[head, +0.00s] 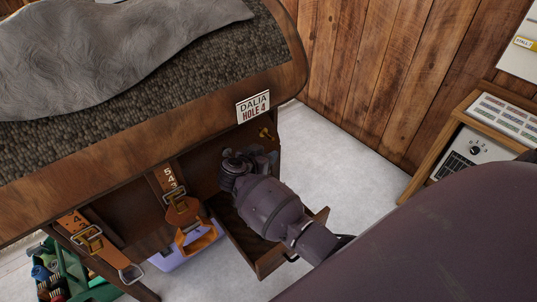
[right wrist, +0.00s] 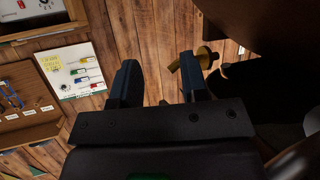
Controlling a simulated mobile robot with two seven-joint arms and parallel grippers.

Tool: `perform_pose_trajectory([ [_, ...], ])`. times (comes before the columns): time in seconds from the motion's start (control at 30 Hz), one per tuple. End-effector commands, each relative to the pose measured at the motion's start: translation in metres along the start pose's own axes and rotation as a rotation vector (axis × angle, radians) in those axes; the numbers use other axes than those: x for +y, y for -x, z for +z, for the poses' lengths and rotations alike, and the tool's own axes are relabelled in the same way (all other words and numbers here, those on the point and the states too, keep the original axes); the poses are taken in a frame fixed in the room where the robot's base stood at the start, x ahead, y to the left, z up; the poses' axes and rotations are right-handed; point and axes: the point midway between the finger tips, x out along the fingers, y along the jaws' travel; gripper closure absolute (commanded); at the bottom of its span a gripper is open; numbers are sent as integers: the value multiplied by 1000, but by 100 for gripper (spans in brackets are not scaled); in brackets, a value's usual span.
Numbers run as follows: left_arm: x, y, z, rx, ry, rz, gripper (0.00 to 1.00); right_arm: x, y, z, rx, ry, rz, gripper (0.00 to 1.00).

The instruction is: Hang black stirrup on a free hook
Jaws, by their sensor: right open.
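My right gripper (head: 250,160) is at the end panel of the wooden rack, just below and left of a brass hook (head: 265,133). In the right wrist view the gripper (right wrist: 157,80) is open, with nothing visible between its fingers. A brass hook (right wrist: 187,68) shows beside and partly behind its right finger. I cannot clearly make out the black stirrup; a black shape at the right of the wrist view is too dark to identify. An orange stirrup (head: 194,238) hangs from a leather strap (head: 170,182) on the rack's side. My left gripper is out of view.
A sign (head: 253,107) reads DALIA HOLE 4. An open wooden drawer (head: 272,262) lies under my right arm. A green tote (head: 75,275) with brushes and a lilac box (head: 172,262) stand below. A wooden cabinet (head: 440,135) stands right; the floor between is clear.

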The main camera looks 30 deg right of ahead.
Motion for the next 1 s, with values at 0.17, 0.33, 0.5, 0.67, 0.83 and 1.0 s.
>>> perform_pose_trajectory([
  [0.17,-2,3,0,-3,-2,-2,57,-9,19,-7,4,-13,-26,59],
  [0.33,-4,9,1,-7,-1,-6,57,-5,58,-8,1,-16,-33,59],
  [0.5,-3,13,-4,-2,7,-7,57,2,90,-10,4,-24,-30,59],
  [0.67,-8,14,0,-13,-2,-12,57,10,109,-10,9,-23,-19,59],
  [0.83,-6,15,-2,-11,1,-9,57,14,119,-9,10,-20,-10,59],
  [1.0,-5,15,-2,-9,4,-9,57,16,120,-8,11,-20,-7,59],
])
